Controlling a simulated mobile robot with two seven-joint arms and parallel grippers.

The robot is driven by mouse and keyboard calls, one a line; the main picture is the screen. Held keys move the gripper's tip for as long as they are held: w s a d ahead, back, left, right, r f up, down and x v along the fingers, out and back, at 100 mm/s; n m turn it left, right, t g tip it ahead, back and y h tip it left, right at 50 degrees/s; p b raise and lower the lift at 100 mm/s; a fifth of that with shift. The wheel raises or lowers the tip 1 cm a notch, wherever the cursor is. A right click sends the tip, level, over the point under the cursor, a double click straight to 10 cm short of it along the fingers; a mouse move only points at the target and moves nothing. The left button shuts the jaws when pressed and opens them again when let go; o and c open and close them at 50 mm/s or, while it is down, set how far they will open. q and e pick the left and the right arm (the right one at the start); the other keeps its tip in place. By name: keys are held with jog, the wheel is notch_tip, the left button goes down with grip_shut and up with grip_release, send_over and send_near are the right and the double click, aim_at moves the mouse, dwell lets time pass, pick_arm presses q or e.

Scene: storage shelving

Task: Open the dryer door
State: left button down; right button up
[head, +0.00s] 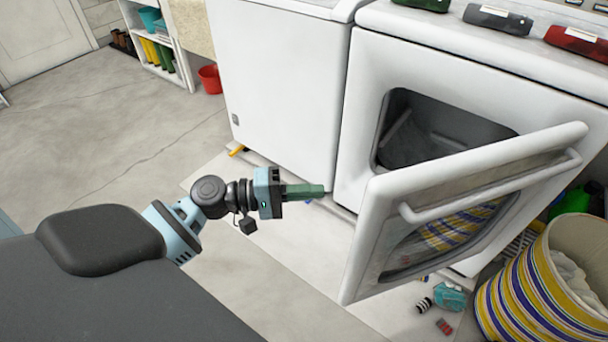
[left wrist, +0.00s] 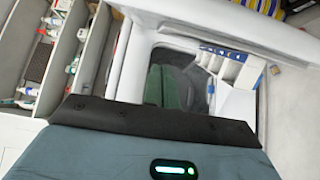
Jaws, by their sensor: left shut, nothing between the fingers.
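The white dryer (head: 385,60) stands at the right in the head view. Its door (head: 362,240) is swung wide open toward the right, and the dark drum opening (head: 430,135) shows behind it. A bar handle (head: 480,190) runs along the door's face. My left gripper (head: 318,191) is shut and empty, just left of the door's free edge and apart from it. In the left wrist view, the green fingers (left wrist: 165,85) show together in front of a white framed dark window. My right gripper is not in view.
A striped basket (head: 520,285) with cloth stands right of the door. Small bottles and items (head: 448,297) lie on the floor below it. A white washer (head: 280,80) stands left of the dryer. A red bucket (head: 210,78) and shelf are farther back. Floor at left is clear.

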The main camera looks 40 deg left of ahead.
aim_at(369, 239)
pick_arm(q)
jog(key=w+d+p, duration=0.1)
jog(key=d, duration=0.7)
jog(key=shift+w+p, duration=0.3)
jog(key=shift+p, duration=0.1)
jog(key=shift+n+t+y, duration=0.6)
jog(key=shift+n+t, duration=0.1)
jog(key=s+d+p, duration=0.1)
jog(key=d, duration=0.1)
jog(key=s+d+p, duration=0.1)
jog(key=s+d, duration=0.1)
jog(key=s+d+p, duration=0.1)
jog(key=d, duration=0.1)
jog(key=shift+s+d+r+p, duration=0.15)
jog(key=shift+s+d+p, duration=0.1)
jog(key=shift+p, duration=0.1)
jog(key=s+d+p, duration=0.1)
jog(key=s+d, duration=0.5)
jog(key=d, duration=0.7)
jog(key=shift+d+y+p, duration=0.15)
jog(key=shift+y+p, duration=0.15)
jog(key=shift+p, duration=0.05)
